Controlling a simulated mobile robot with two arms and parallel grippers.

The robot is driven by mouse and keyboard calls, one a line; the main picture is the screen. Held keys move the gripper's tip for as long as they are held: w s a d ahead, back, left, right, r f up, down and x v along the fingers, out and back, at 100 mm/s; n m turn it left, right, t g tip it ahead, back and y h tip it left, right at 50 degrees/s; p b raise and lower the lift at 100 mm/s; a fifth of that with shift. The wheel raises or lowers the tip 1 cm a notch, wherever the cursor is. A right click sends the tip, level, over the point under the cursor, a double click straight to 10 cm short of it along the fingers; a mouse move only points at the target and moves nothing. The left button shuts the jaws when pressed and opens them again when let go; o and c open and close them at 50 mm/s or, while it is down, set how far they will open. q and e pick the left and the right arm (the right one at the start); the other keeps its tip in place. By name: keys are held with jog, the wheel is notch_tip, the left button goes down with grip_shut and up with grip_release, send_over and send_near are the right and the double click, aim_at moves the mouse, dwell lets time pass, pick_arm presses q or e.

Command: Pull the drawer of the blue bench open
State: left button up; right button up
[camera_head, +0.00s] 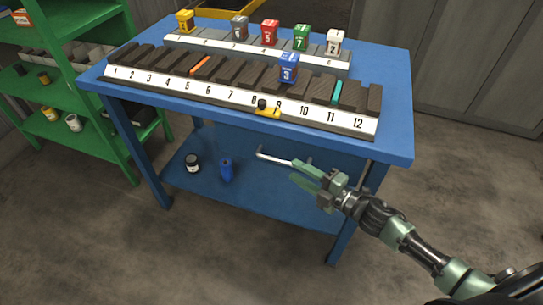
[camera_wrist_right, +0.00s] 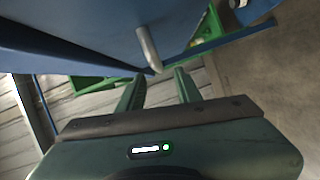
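The blue bench (camera_head: 398,135) stands in the middle of the head view. A pale metal bar handle (camera_head: 275,158) shows under its front edge; the drawer front behind it is mostly hidden below the bench top. The handle also shows in the right wrist view (camera_wrist_right: 148,47), its near end close to the gap between the fingertips. My right gripper (camera_head: 293,171) is at the handle's right part, with its two green fingers apart. They show apart in the wrist view too (camera_wrist_right: 160,73). I cannot tell whether they touch the handle. My left gripper is not in view.
Numbered racks (camera_head: 190,99) with colored blocks stand on the bench top. A dark jar (camera_head: 192,163) and a blue can (camera_head: 226,170) are on its lower shelf. A green shelf unit (camera_head: 95,125) stands at left. The floor (camera_head: 220,260) in front is clear.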

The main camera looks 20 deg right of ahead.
aim_at(281, 160)
jog(key=x, duration=0.7)
jog(key=shift+p, duration=0.3)
jog(key=shift+d, duration=0.1)
grip_shut()
dwell(1.0)
